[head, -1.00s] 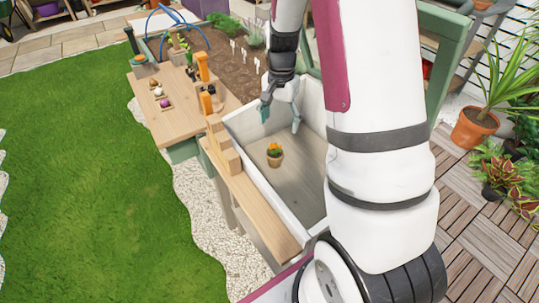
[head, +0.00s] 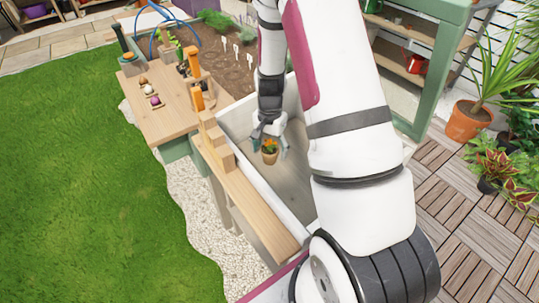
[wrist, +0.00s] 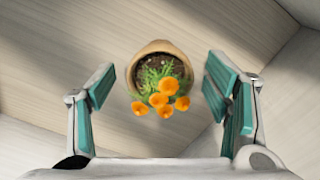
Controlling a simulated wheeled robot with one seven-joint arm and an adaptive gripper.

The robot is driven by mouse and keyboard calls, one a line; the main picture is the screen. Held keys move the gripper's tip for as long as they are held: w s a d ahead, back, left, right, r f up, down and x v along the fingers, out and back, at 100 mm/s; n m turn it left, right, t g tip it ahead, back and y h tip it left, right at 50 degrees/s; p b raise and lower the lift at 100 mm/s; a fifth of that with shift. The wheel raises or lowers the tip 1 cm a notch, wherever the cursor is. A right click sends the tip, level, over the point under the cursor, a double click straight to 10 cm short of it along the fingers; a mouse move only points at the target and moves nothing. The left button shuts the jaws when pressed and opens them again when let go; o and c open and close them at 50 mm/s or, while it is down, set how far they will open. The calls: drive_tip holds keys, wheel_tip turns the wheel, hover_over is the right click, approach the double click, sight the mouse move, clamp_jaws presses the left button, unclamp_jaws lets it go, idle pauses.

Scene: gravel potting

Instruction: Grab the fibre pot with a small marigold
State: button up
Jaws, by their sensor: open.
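The fibre pot with a small marigold (head: 269,157) stands in the deep white-walled tray; it has orange flowers and green leaves. In the wrist view the pot (wrist: 137,57) shows its brown rim, dark soil and orange blooms between the fingers. My gripper (head: 268,142) is open, its teal-padded fingers on either side of the pot. In the wrist view my gripper (wrist: 164,92) shows a clear gap on both sides of the pot, so neither finger touches it.
The white tray wall (head: 262,185) and the wooden ledge (head: 250,205) border the pot on the left. Wooden blocks (head: 214,140) stand on that ledge. A bench (head: 165,120) with bulbs and tools lies further left. The tray floor around the pot is bare.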

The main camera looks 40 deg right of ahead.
drive_tip(key=shift+f, duration=0.35)
drive_tip(key=shift+c, duration=0.6)
drive_tip(key=c, duration=1.2)
drive_tip(key=shift+r, duration=0.15)
